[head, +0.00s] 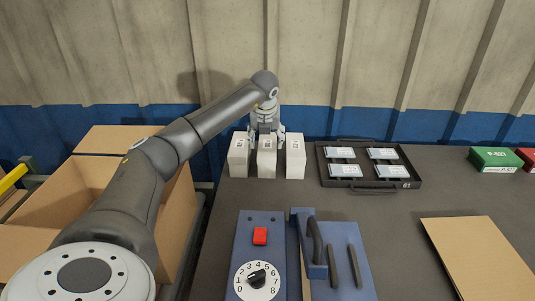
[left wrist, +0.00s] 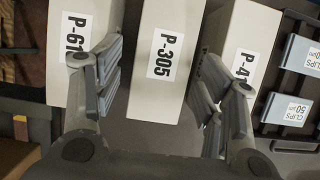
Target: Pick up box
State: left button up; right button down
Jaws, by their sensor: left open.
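Three white boxes stand in a row at the back left of the dark table. The middle box (head: 266,164) is labelled P-305, readable in the left wrist view (left wrist: 152,95). The left box (head: 238,163) has a partly hidden label starting P-61 (left wrist: 72,75). The right box (head: 295,163) has a partly hidden label starting P-4 (left wrist: 262,25). My left gripper (head: 266,135) is open above the row. In the left wrist view its fingers lie on either side of the middle box, in line with the gaps. Contact cannot be told. My right gripper is not in view.
A black case (head: 408,172) with several clip packs stands right of the boxes. A blue fixture with a dial (head: 245,230) stands in front. An open cardboard carton (head: 178,225) is at the left. Green (head: 495,160) and red boxes and a flat cardboard sheet (head: 480,258) are at right.

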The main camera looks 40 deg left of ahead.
pick_arm(q)
jog(key=x, duration=0.5)
jog(key=p+x, duration=0.1)
jog(key=x, duration=0.1)
jog(key=shift+d+f, duration=0.3)
jog(key=shift+d, duration=0.05)
jog(key=shift+s, duration=0.1)
jog(key=shift+r, duration=0.1)
jog(key=c, duration=1.1)
